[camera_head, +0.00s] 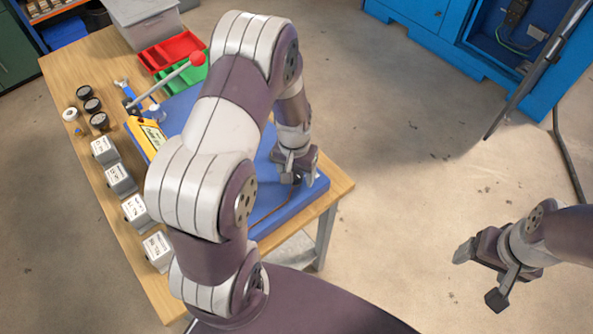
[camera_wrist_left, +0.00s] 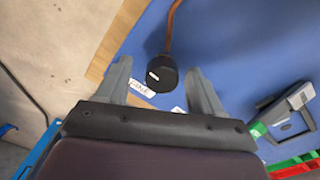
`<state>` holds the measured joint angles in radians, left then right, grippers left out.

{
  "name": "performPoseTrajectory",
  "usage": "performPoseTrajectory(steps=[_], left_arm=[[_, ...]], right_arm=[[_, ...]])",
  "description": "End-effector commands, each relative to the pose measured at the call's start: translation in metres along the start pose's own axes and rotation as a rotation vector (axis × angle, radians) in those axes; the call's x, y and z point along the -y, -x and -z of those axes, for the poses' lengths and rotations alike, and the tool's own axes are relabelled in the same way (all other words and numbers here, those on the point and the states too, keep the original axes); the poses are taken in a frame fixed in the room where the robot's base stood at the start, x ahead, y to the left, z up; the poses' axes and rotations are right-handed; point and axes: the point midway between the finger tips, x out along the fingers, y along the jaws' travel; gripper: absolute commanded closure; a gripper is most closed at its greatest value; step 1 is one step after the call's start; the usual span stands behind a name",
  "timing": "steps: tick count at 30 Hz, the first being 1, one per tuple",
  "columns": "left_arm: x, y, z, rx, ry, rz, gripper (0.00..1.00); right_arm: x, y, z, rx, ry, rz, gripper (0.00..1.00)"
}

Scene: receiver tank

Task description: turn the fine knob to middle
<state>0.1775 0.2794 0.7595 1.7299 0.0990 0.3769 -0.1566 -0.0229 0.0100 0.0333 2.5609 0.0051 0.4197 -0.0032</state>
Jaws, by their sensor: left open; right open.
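The black round knob (camera_wrist_left: 162,73) shows in the left wrist view on the blue panel (camera_wrist_left: 225,40), with a white label (camera_wrist_left: 141,88) beside it that seems to read FINE. A white mark on the knob faces the camera. My left gripper (camera_wrist_left: 160,78) is open, with one finger on each side of the knob and visible gaps. Whether the tips reach its depth I cannot tell. In the head view my left gripper (camera_head: 291,177) is over the right end of the blue panel and hides the knob. My right gripper (camera_head: 480,275) is open and empty over the floor.
A copper-coloured pipe (camera_wrist_left: 173,28) runs from the knob. A grey device (camera_wrist_left: 285,108) stands on the panel.

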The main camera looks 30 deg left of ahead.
Motion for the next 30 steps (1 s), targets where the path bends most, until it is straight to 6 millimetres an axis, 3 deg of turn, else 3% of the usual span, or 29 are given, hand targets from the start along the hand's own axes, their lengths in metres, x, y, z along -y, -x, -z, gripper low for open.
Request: performPoseTrajectory(steps=[5, 9, 10, 23, 30], left_arm=[[0.0001, 0.0001, 0.0002, -0.001, 0.001, 0.0, 0.36], [0.0003, 0.0002, 0.0003, -0.001, 0.001, 0.0, 0.82], [0.0004, 0.0002, 0.0004, -0.001, 0.001, 0.0, 0.89], [0.0002, 0.0018, 0.0003, -0.001, 0.017, 0.0, 0.89], [-0.0001, 0.0037, 0.0003, -0.004, 0.124, -0.001, 0.89]], right_arm=[[0.0, -0.0002, 0.0002, 0.0, 0.0, 0.0, 0.19], [0.0001, -0.0002, 0.0004, 0.0, 0.0, 0.0, 0.19], [0.0001, -0.0002, 0.0004, -0.001, 0.0, 0.0, 0.19], [0.0001, 0.0017, 0.0006, 0.0, 0.0, 0.0, 0.19], [0.0001, 0.0094, 0.0015, -0.001, 0.0, 0.0, 0.19]])
